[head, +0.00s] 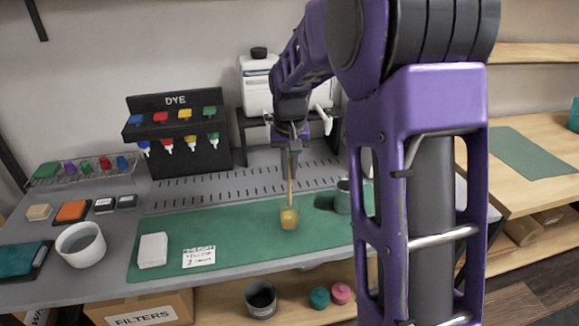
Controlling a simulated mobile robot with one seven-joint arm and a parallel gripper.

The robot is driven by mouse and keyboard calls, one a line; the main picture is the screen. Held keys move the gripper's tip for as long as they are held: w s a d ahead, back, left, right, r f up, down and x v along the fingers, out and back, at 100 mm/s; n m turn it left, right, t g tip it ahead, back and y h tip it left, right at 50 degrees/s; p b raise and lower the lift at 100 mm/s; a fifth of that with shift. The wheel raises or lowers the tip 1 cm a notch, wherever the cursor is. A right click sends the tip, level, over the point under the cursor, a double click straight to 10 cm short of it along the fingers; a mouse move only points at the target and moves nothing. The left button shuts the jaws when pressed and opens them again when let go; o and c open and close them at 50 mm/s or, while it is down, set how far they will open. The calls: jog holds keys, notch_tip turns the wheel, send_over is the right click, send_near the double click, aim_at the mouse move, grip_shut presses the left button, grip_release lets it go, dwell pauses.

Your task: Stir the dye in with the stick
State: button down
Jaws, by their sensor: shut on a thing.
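My gripper (291,150) is above the green mat (240,222), shut on a thin wooden stick (290,187) that points straight down. The dye rack (176,157), black and marked DYE, stands at the back left. It has coloured squares on top and several nozzle bottles below, in blue, red, yellow and green.
A grey-green tin (343,197) stands right of the yellow cup. A white block (152,250) and a handwritten card (199,257) lie on the mat's left. A white pot (81,244) stands further left. A white machine (258,78) sits on a stand behind my gripper.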

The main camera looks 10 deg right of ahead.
aim_at(289, 190)
jog(key=shift+f, duration=3.25)
jog(key=shift+w, duration=0.15)
